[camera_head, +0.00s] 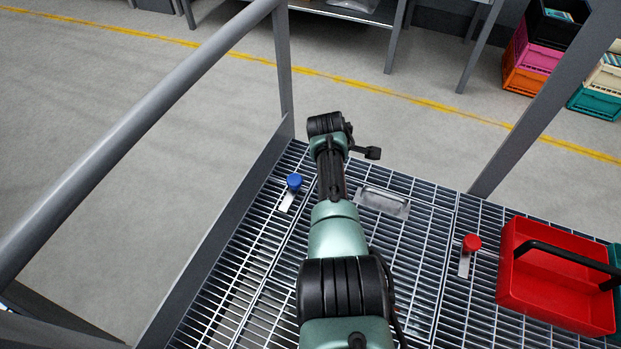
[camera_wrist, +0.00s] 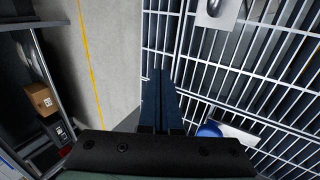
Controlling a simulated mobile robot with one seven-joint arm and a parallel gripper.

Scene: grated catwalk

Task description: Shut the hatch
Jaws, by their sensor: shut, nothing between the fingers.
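The hatch (camera_head: 408,268) looks like the middle grating panel, between two long seams. It lies about level with the grating around it; I cannot tell whether it is fully seated. A metal plate (camera_head: 383,203) near its far end also shows at the top of the wrist view (camera_wrist: 218,14). A blue knob (camera_head: 293,182) on a metal strip is by the left seam; a red knob (camera_head: 471,243) on a strip is right of the right seam. In the wrist view, my gripper (camera_wrist: 160,72) is shut and empty over the grating, near the blue knob (camera_wrist: 208,130).
A red tote (camera_head: 545,290) with a black handle stands on the grating at right. A grey railing (camera_head: 140,125) runs along the left, and a post (camera_head: 545,95) stands at right. Stacked crates (camera_head: 535,55) and benches are beyond, across the floor.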

